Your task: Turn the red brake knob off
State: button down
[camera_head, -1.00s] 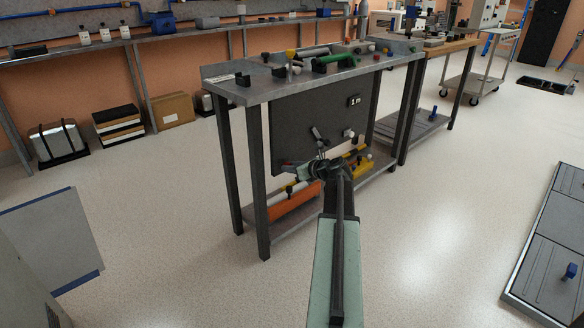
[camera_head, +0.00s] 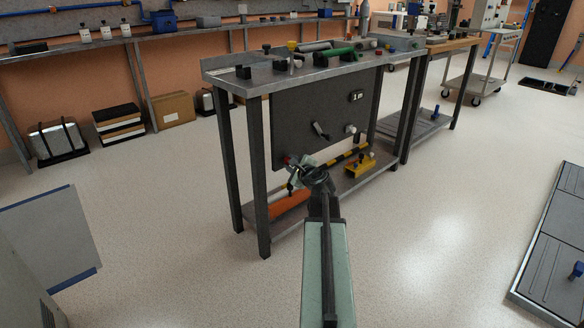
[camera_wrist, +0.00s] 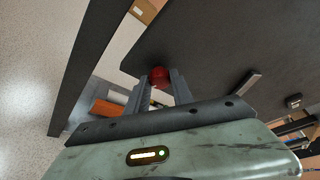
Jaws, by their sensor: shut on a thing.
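The red brake knob (camera_wrist: 160,76) is round and sits at the lower edge of the dark panel (camera_wrist: 215,40). In the wrist view it lies between the fingertips of my gripper (camera_wrist: 161,84), which is shut on it. In the head view my gripper (camera_head: 292,163) is at the lower left of the panel (camera_head: 300,105), and only a small bit of red (camera_head: 287,159) shows there. The knob's turn position cannot be told.
A black lever (camera_head: 321,131) and a pale knob (camera_head: 351,129) stick out of the panel to the right. Table legs (camera_head: 257,185) stand to the left. The lower shelf (camera_head: 330,187) holds a yellow block (camera_head: 360,167) and an orange item (camera_head: 289,203). Open floor lies in front.

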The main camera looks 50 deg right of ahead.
jog(key=shift+a+f+n+t+h+b, duration=0.1)
jog(key=shift+n+t+h+b, duration=0.2)
jog(key=shift+n+b, duration=0.5)
jog(key=shift+f+n+t+h+b, duration=0.1)
jog(key=shift+n+h+b, duration=0.4)
jog(key=shift+n, duration=0.4)
jog(key=c, duration=1.1)
grip_release()
